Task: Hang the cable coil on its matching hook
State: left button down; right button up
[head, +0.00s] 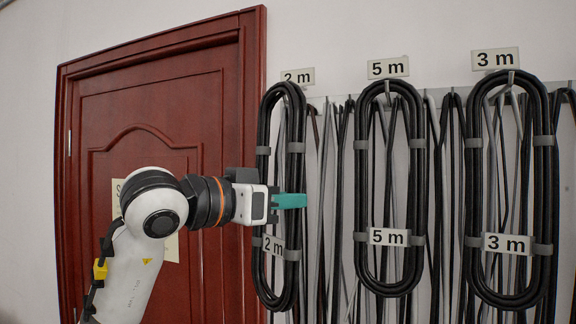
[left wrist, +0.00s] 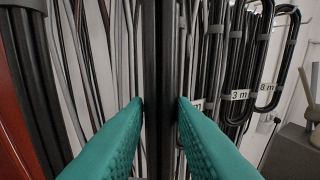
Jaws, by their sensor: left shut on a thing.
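The cable coil tagged 2 m (head: 265,130) is a long black loop with grey clips, hanging upright in front of the wall by the door. Its top overlaps the lower edge of the 2 m sign (head: 298,76); the hook there is hidden, so I cannot tell if the coil rests on it. My left gripper (head: 296,201) has teal fingers, shut on the right-hand strand of this coil about mid-height. In the left wrist view the strand (left wrist: 161,60) stands upright between the fingers (left wrist: 162,105). My right gripper is not in view.
Coils tagged 5 m (head: 363,150) and 3 m (head: 473,160) hang to the right under matching signs. Loose black and grey cables hang behind them. A red door (head: 150,110) is at the left. A coil tagged 8 m (left wrist: 284,60) shows in the left wrist view.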

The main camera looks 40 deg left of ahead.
aim_at(289, 176)
pick_arm(q)
jog(key=r, duration=0.1)
jog(key=s+r, duration=0.1)
jog(key=r, duration=0.1)
jog(key=shift+s+a+r+t, duration=0.25)
jog(key=shift+r+t, duration=0.05)
jog(key=w+a+f, duration=0.2)
jog(key=w, duration=0.7)
jog(key=shift+w+a+f+b, duration=0.25)
jog(key=shift+a+b, duration=0.1)
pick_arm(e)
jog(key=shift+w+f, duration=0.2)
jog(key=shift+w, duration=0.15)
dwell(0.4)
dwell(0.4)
pick_arm(q)
jog(key=c, duration=1.1)
grip_release()
jog(key=shift+c, duration=0.2)
jog(key=shift+d, duration=0.1)
jog(key=shift+f, duration=0.1)
